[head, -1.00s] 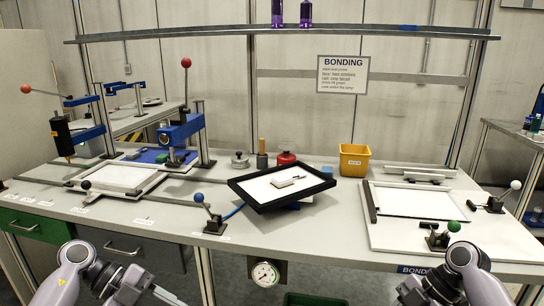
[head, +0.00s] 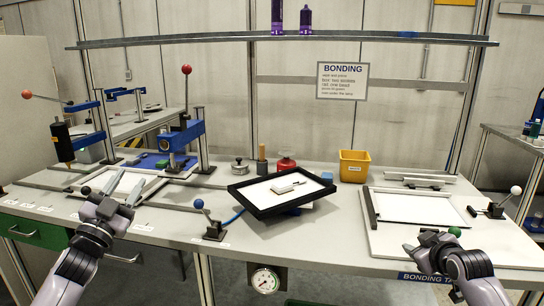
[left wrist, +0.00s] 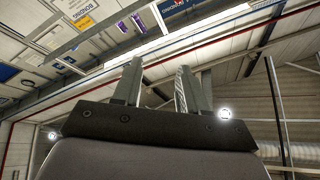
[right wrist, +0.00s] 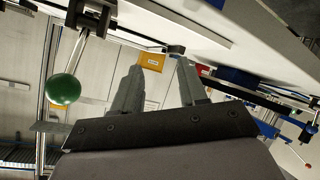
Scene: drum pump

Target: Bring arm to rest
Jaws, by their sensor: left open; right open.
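My left gripper (head: 124,184) is raised at the left front of the bench, its two fingers apart and empty, in front of the left white plate. Its fingers show in the left wrist view (left wrist: 158,90), spread with nothing between them, against wall and ceiling. My right gripper (head: 428,240) is at the front right of the bench, close to the green ball knob (head: 455,231), and partly hides that knob's clamp. In the right wrist view its fingers (right wrist: 158,85) are apart and empty, with the green knob (right wrist: 63,89) to their left.
A black-rimmed tray (head: 262,211) holding a small pale block sits tilted mid-bench. A blue-knob clamp (head: 213,230) stands left of it. A yellow bin (head: 354,165) is at the back. A press (head: 184,137) stands behind the left gripper. The right white plate (head: 415,207) is bare.

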